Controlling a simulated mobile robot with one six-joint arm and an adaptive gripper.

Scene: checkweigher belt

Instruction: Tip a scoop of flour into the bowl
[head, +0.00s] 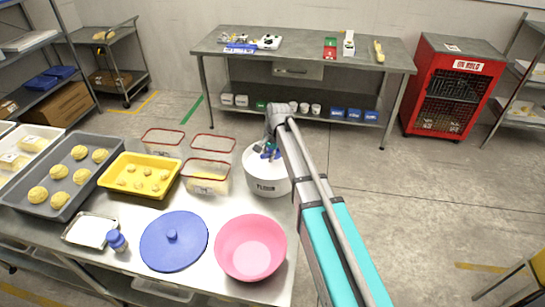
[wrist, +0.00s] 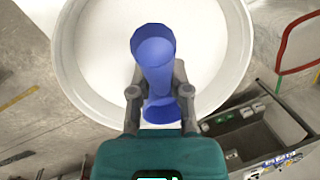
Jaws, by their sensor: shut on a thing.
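My gripper (wrist: 159,92) is shut on the blue scoop (wrist: 154,54). The scoop's cup points away from my wrist, over the white flour tub (wrist: 238,50). Its visible inside looks blue; I cannot tell whether any flour is in it. In the head view, the tub labelled FLOUR (head: 267,187) stands at the table's right edge, with my gripper (head: 270,151) over its opening. White flour (wrist: 105,45) fills the view inside the tub. The pink bowl (head: 250,248) stands at the table's front right corner, nearer the camera than the tub, and looks empty.
A blue round lid (head: 174,241) lies left of the bowl. A small blue-capped jar (head: 117,241) and a metal tray (head: 90,230) are further left. Red-rimmed clear containers (head: 207,178) and a yellow tray of dough (head: 140,178) stand behind. Open floor lies right.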

